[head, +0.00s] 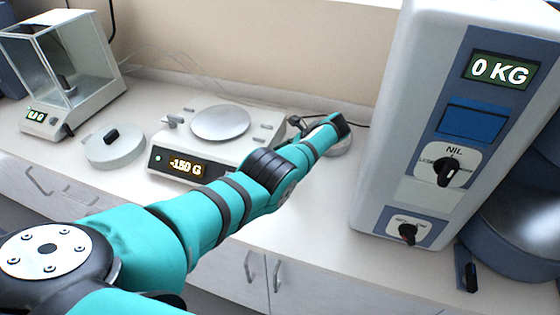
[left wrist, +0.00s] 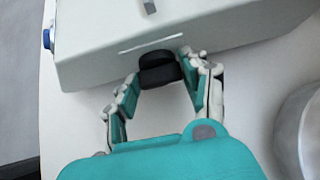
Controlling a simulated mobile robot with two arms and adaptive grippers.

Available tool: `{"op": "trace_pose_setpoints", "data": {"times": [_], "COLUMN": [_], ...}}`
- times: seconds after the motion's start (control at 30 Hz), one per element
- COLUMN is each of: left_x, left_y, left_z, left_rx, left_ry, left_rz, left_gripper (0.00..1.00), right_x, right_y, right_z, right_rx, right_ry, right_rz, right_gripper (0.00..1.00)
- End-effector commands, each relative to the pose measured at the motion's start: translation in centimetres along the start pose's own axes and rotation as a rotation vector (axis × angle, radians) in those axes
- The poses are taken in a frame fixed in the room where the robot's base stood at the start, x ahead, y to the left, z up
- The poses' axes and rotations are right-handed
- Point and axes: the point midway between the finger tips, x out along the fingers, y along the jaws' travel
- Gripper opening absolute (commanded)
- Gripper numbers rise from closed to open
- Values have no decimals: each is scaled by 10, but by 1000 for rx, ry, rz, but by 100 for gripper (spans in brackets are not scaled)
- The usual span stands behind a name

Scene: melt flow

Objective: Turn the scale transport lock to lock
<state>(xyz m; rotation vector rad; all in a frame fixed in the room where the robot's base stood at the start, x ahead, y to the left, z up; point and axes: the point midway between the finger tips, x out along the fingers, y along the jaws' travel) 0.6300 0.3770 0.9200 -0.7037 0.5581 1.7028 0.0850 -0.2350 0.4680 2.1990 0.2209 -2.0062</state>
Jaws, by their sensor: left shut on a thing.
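My left gripper (left wrist: 159,68) is shut on this knob, one finger on each side. In the head view my left arm reaches across in front of the scale's right side and hides the knob. The knob's lock marking is not readable. My right gripper is in neither view.
A glass-walled balance (head: 60,75) stands at the back left. A round pale lid with a black handle (head: 113,143) lies left of the scale. A tall instrument (head: 400,130) showing "0 KG" stands on the right.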

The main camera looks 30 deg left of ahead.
Motion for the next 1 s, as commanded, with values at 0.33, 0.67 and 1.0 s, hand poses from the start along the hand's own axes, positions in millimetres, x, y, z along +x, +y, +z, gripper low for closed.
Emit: {"op": "trace_pose_setpoints", "data": {"times": [0.33,0.67,1.0], "left_x": [0,0,-18], "left_y": [1,0,-1], "left_z": [-1,-1,-1], "left_rx": [12,11,10], "left_ry": [0,0,1], "left_rz": [11,10,5], "left_gripper": [13,56,56], "right_x": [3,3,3], "right_y": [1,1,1], "right_z": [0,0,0], "right_rx": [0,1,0], "right_ry": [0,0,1], "right_rz": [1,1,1], "right_gripper": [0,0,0]}}
